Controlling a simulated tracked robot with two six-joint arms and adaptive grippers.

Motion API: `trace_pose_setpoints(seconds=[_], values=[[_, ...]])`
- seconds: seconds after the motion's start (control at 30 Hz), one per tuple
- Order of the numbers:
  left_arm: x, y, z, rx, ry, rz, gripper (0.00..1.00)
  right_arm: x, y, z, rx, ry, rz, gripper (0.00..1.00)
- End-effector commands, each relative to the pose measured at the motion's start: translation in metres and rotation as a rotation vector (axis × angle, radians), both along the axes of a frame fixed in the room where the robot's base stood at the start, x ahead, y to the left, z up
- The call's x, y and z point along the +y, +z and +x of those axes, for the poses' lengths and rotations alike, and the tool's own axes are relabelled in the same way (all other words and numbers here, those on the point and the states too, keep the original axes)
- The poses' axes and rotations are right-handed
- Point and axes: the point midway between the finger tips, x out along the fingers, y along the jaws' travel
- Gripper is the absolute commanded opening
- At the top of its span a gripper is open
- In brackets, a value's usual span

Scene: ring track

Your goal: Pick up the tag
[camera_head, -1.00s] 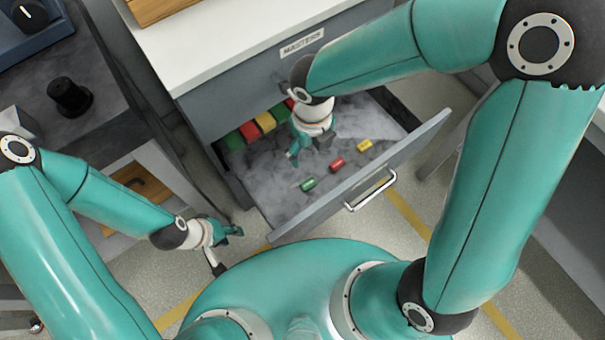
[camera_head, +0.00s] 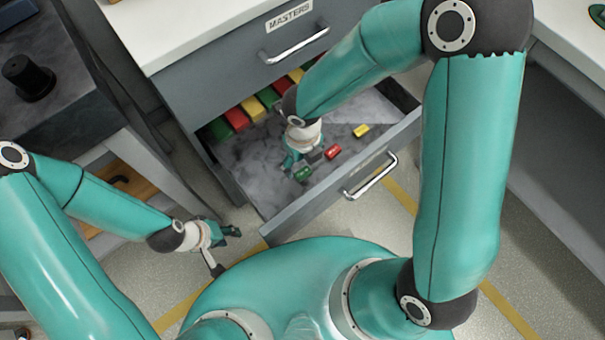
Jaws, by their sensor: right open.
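Three small tags lie on the grey marbled floor of an open drawer (camera_head: 345,167): a green tag (camera_head: 302,174), a red tag (camera_head: 332,152) and a yellow tag (camera_head: 361,131). The task does not say which one is meant. My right gripper (camera_head: 301,163) points down into the drawer, open, right at the green tag. Its fingers partly cover that tag's far side; I cannot tell whether they touch it. My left gripper (camera_head: 222,249) hangs empty over the floor, left of the drawer and outside it; its jaw opening is unclear.
Red, yellow and green blocks (camera_head: 253,108) stand in a row at the drawer's back. The drawer front with its silver handle (camera_head: 371,177) rises on the near side. Above is a closed drawer labelled MASTERS (camera_head: 288,18). A dark bench (camera_head: 65,95) stands at left.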

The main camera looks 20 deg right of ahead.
Motion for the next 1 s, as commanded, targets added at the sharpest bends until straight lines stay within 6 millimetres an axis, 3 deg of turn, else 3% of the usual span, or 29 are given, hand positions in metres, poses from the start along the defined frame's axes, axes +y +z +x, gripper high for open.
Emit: trace_pose_setpoints(seconds=[0.4, 0.7, 1.0], values=[[0.000, -0.034, 0.000, 0.000, 0.000, 0.000, 0.40, 0.000, -0.050, -0.003, 0.002, -0.001, -0.001, 0.75], [0.000, -0.033, 0.000, 0.000, 0.000, 0.000, 0.40, 0.000, -0.052, -0.003, 0.001, -0.001, 0.001, 0.73], [0.000, -0.033, 0.000, 0.000, 0.000, 0.000, 0.40, 0.000, -0.051, -0.003, 0.001, -0.001, 0.001, 0.23]])
